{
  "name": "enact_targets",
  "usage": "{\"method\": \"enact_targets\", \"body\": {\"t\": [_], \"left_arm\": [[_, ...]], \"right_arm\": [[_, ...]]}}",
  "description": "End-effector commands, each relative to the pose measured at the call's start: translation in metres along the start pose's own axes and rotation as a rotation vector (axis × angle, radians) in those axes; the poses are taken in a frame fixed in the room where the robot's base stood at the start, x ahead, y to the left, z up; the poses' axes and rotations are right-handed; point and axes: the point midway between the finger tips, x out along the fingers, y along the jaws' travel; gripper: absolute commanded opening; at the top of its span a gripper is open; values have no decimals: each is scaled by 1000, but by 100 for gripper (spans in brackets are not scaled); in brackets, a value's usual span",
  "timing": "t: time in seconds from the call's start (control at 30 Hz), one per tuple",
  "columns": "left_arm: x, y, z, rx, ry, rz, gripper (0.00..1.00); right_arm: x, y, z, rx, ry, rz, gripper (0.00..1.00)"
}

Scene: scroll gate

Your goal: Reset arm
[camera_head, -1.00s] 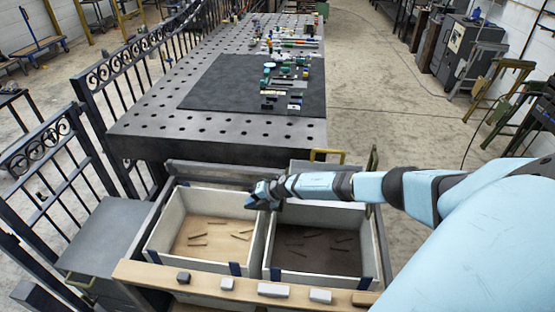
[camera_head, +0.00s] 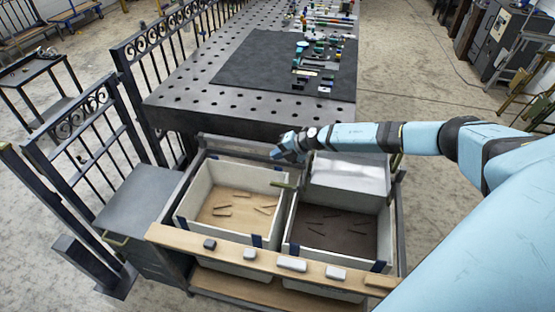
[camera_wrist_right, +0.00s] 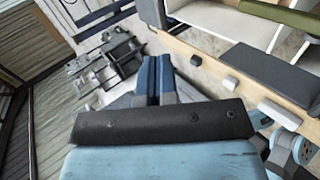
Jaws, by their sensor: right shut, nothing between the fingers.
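My right arm reaches in from the right in the head view. Its gripper (camera_head: 283,151) hangs above the back rims of two bins, near where they meet. In the right wrist view the two blue fingers (camera_wrist_right: 156,78) lie together, shut, with nothing between them. The left bin (camera_head: 181,222) has a light tan floor with several thin dark strips. The right bin (camera_head: 289,240) has a dark floor with several thin strips. My left gripper does not show.
A wooden rail (camera_head: 220,257) with several small blocks runs along the bins' front. A perforated metal table (camera_head: 190,105) with a dark mat (camera_head: 245,75) and many small parts stands behind. Scrolled iron gate panels (camera_head: 75,130) and a grey cabinet (camera_head: 140,195) stand at left.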

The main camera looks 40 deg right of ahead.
Motion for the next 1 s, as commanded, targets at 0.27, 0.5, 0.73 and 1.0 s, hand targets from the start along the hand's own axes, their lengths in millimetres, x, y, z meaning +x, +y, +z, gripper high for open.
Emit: {"method": "enact_targets", "body": {"t": [0.27,0.5,0.73,1.0], "left_arm": [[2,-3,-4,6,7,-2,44],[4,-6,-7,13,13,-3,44],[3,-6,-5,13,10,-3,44],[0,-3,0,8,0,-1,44]], "right_arm": [[-1,1,0,1,0,0,0],[-1,1,0,1,0,0,0],[19,0,-35,50,34,42,0],[74,5,-208,431,135,263,0]]}}
